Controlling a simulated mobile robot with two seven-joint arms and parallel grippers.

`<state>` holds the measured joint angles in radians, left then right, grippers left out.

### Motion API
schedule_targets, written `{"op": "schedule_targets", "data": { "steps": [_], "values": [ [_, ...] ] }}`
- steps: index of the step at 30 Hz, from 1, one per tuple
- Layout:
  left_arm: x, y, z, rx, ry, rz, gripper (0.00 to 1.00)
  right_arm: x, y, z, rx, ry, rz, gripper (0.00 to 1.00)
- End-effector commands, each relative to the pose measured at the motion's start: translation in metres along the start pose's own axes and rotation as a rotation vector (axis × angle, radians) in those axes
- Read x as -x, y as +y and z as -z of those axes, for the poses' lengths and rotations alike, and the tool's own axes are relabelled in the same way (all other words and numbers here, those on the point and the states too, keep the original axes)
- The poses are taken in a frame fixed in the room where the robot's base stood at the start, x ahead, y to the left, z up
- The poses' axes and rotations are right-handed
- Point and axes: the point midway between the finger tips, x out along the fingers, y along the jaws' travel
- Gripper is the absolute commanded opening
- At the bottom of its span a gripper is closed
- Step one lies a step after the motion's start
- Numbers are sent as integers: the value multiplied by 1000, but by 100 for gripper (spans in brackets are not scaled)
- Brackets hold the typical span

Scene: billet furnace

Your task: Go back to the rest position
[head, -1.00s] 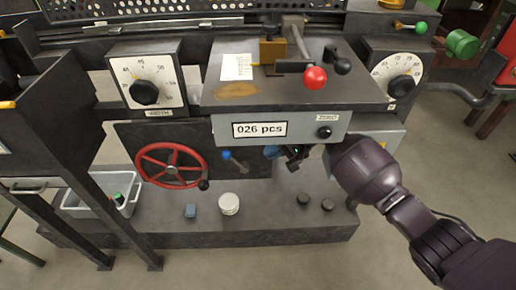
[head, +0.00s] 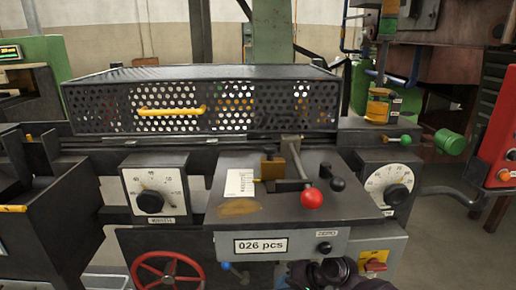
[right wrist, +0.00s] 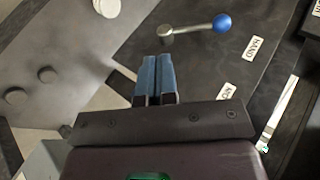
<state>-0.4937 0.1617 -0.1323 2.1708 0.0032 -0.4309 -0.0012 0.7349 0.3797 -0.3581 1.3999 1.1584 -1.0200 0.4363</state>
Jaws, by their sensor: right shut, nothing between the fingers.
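My right gripper (head: 300,273) is at the bottom edge of the head view, in front of the grey panel marked "026 pcs" (head: 262,246). Part of my dark purple arm shows beside it, and its fingertips are hard to see there. In the right wrist view its two blue fingers (right wrist: 155,72) lie side by side, shut, with nothing between them. A lever with a blue knob (right wrist: 222,23) is beyond the fingertips, apart from them. My left gripper is in neither current view.
A red-knobbed lever (head: 312,198) stands on the sloped console top. A red handwheel (head: 168,270) is at lower left, and a perforated guard with a yellow handle (head: 172,111) is behind. A lower ledge with round dark knobs (right wrist: 47,75) shows in the wrist view.

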Motion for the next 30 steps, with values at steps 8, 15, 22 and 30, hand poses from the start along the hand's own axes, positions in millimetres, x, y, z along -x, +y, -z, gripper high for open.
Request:
{"op": "schedule_targets", "data": {
  "steps": [8, 15, 22, 30],
  "values": [
    [14, -3, 8, 7, 12, 9, 43, 26, 45, -62, 112, 183, -83, 0],
    [21, -2, 22, 12, 34, 11, 43, 59, 80, -116, 212, 332, -187, 0],
    [29, -4, 31, 20, 45, 17, 43, 104, 104, -169, 315, 462, -315, 0],
    [36, -6, 43, 23, 61, 22, 43, 169, 122, -234, 448, 583, -507, 0]
  ]
}}
